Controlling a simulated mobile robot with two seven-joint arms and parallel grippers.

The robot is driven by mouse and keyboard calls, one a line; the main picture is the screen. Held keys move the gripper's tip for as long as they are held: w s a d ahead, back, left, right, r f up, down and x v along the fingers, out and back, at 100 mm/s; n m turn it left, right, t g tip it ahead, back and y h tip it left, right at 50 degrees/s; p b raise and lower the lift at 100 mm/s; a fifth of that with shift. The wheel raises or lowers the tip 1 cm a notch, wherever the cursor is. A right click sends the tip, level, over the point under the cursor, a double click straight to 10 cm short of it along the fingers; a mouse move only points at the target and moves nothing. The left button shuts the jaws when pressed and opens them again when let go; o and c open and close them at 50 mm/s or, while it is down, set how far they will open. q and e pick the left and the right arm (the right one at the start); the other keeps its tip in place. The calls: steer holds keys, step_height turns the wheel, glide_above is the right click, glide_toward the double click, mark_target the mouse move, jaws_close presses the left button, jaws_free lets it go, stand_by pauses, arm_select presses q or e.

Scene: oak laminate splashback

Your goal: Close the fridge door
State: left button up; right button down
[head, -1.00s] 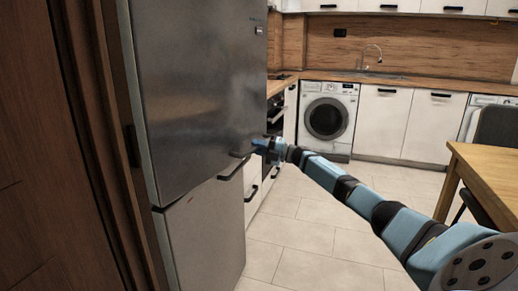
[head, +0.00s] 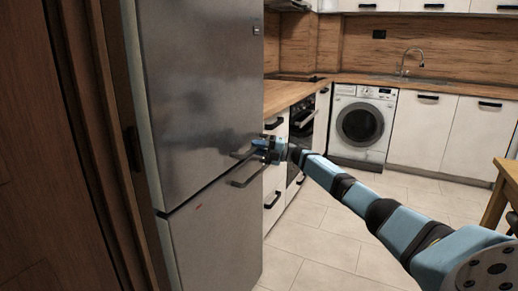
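The grey metal fridge stands at the left of the head view. Its tall upper door (head: 200,90) looks about in line with the lower door (head: 215,235), with a thin dark seam between them. I cannot tell whether the upper door is fully shut. Dark bar handles sit near the right edge of both doors: the upper handle (head: 243,154) and the lower handle (head: 249,179). My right gripper (head: 264,150) is at the right edge of the upper door, beside the upper handle. Its fingers are too small to read, and contact is unclear. My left gripper is out of view.
A wooden panel (head: 50,150) stands left of the fridge. Behind it are white cabinets, an oven (head: 301,130) and a washing machine (head: 361,124) under a wooden worktop (head: 290,95). A wooden table (head: 508,180) is at the right edge. The tiled floor (head: 310,240) between is clear.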

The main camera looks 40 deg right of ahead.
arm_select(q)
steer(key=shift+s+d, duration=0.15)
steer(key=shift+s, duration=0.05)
arm_select(e)
steer(key=shift+w+a, duration=0.1)
steer(key=shift+a, duration=0.05)
steer(key=shift+w+r, duration=0.1)
steer(key=shift+r, duration=0.05)
steer(key=c, duration=1.5)
jaws_free()
steer(key=o, duration=0.4)
steer(key=shift+w+a, duration=0.2)
steer(key=shift+w, duration=0.1)
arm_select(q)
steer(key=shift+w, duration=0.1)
arm_select(e)
steer(key=shift+o, duration=0.2)
steer(key=shift+d+f, duration=0.15)
steer(key=shift+f, duration=0.05)
arm_select(q)
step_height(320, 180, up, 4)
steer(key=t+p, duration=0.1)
steer(key=p, duration=0.1)
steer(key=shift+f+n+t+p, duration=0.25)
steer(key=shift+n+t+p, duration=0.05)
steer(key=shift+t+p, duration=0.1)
arm_select(e)
steer(key=v, duration=1.3)
steer(key=shift+s+d, duration=0.25)
steer(key=shift+s, duration=0.05)
